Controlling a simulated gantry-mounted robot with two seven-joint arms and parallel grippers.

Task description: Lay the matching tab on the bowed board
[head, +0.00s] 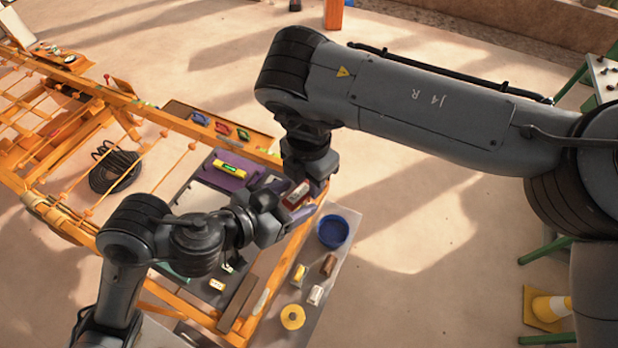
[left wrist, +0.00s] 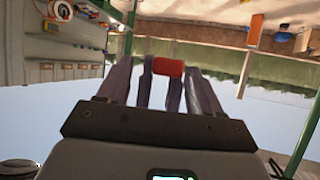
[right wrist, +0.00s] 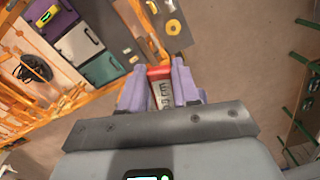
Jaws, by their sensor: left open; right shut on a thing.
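My right gripper (head: 298,192) is shut on a red block with a pale lettered face (head: 295,197). The block (right wrist: 160,90) shows between the purple fingers in the right wrist view. My left gripper (head: 275,222) is open, close below and left of the right one. In the left wrist view a red piece (left wrist: 168,66) shows by the fingertips; I cannot tell if it is the same block. A purple board (head: 240,179) carries a yellow bar (head: 229,169). White (right wrist: 80,43) and green (right wrist: 103,68) boards lie beside it. Which board is bowed is not clear.
A blue bowl (head: 333,231), a yellow roll (head: 293,317) and small items sit on the grey slab at right. An orange frame with netting stands left.

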